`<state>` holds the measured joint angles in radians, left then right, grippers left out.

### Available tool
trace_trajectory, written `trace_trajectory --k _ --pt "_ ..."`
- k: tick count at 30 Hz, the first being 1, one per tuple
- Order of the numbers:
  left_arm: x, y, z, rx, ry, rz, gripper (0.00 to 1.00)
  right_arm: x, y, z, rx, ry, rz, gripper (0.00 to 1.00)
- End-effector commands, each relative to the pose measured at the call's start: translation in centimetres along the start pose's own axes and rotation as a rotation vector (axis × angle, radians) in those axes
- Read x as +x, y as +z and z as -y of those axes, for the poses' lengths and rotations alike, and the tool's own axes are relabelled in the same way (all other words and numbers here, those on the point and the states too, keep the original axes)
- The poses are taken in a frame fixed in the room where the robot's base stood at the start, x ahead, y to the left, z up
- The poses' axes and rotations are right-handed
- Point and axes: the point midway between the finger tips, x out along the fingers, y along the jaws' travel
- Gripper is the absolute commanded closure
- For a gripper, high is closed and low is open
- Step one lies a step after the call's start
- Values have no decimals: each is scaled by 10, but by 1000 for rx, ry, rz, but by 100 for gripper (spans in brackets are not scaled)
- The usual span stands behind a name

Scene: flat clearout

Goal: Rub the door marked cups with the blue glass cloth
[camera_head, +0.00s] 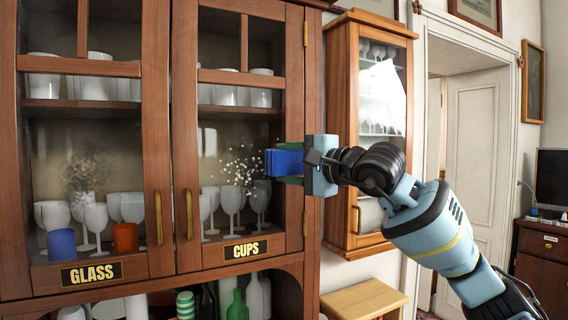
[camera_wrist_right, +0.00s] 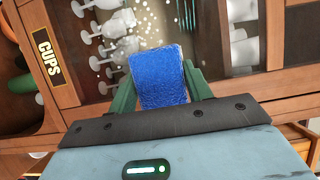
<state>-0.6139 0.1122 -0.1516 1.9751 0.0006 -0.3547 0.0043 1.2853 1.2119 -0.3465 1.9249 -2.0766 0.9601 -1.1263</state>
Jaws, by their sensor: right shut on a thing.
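The door marked cups (camera_head: 243,82) is the right-hand door of the wooden cabinet, with a black CUPS label (camera_head: 245,250) on its lower rail. White speckles (camera_head: 240,165) show on its glass. My right gripper (camera_head: 290,162) is shut on the blue cloth (camera_head: 283,162) at the door's right side, by the speckles. In the right wrist view the blue cloth (camera_wrist_right: 158,78) sits between the green fingers, in front of the glass. I cannot tell whether it touches the glass. My left gripper is not in view.
The left door carries a GLASS label (camera_head: 91,273) and a greyish smudge (camera_head: 85,170) on its pane. Glasses and cups stand behind both doors. A wooden wall cabinet (camera_head: 343,120) hangs at the right, with a wooden stool (camera_head: 362,300) below it.

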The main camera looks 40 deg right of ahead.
Motion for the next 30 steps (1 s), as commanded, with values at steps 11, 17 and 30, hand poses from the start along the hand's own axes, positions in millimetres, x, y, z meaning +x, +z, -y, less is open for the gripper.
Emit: trace_trajectory --k 11,17,30 --pt "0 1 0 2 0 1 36 -26 11 -1 -1 3 0 69" --pt "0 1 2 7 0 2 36 -28 12 -1 0 2 1 69" --pt "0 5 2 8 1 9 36 -42 17 -2 -2 3 -1 69"
